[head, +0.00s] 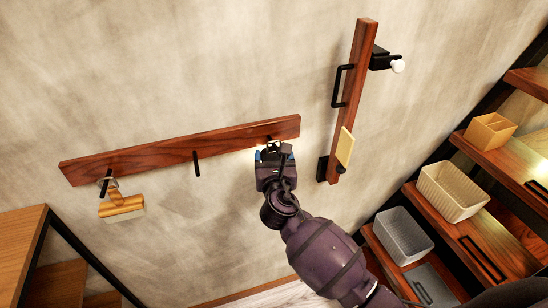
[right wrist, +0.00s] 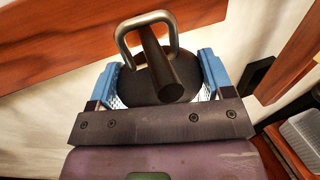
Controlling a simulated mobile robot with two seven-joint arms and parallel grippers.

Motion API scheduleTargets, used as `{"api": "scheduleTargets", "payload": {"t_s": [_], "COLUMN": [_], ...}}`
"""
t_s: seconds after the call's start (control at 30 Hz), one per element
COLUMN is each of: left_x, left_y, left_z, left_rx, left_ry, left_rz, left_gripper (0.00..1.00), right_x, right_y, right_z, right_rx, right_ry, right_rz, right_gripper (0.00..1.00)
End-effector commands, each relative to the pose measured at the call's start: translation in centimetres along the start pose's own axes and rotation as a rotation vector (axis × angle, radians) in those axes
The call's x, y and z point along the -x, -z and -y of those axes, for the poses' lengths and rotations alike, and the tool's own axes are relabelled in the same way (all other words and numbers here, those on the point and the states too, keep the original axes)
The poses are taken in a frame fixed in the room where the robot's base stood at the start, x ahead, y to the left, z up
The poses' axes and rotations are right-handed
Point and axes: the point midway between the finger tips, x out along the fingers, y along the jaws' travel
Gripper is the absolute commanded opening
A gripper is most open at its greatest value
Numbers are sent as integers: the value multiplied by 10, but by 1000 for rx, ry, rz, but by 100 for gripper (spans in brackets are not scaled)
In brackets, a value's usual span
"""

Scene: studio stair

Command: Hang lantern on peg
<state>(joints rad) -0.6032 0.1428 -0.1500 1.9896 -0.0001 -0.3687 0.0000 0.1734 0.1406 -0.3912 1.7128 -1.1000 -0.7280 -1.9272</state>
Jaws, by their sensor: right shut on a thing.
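The lantern shows in the right wrist view as a dark domed body (right wrist: 138,84) with a grey metal loop handle (right wrist: 122,38). My right gripper (head: 273,151) is shut on the body, with a blue finger on each side of it. A dark round peg (right wrist: 170,80) points toward the wrist camera and appears to pass through the loop, under its top bar. I cannot tell whether bar and peg touch. In the head view the gripper is at the right end of the wooden peg rail (head: 150,153) and hides most of the lantern. My left gripper is out of view.
The middle peg (head: 196,164) is bare. A gold-coloured item (head: 122,207) hangs by a ring on the left peg (head: 106,181). An upright wooden board (head: 355,90) with a black handle (head: 341,86) is close on the right. Shelves with baskets (head: 452,190) stand further right.

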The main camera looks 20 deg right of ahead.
Motion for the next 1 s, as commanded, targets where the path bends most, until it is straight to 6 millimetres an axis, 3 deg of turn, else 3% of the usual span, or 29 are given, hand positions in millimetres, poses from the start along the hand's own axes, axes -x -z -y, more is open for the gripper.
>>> {"api": "scheduleTargets", "payload": {"t_s": [0.17, 0.2, 0.37, 0.67, 1.0], "left_x": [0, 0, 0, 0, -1], "left_y": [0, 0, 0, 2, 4], "left_z": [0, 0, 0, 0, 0], "left_rx": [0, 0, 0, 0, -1], "left_ry": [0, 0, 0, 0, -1], "left_rz": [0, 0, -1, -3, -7], "left_gripper": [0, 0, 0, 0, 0], "right_x": [0, 0, 0, 4, 57], "right_y": [-1, -1, 0, 0, 0], "right_z": [0, 0, 0, 0, 0], "right_rx": [0, 0, 0, 0, -2], "right_ry": [0, 0, 0, 0, -1], "right_rz": [1, 1, 1, -1, -1], "right_gripper": [45, 77, 100, 100, 100]}}
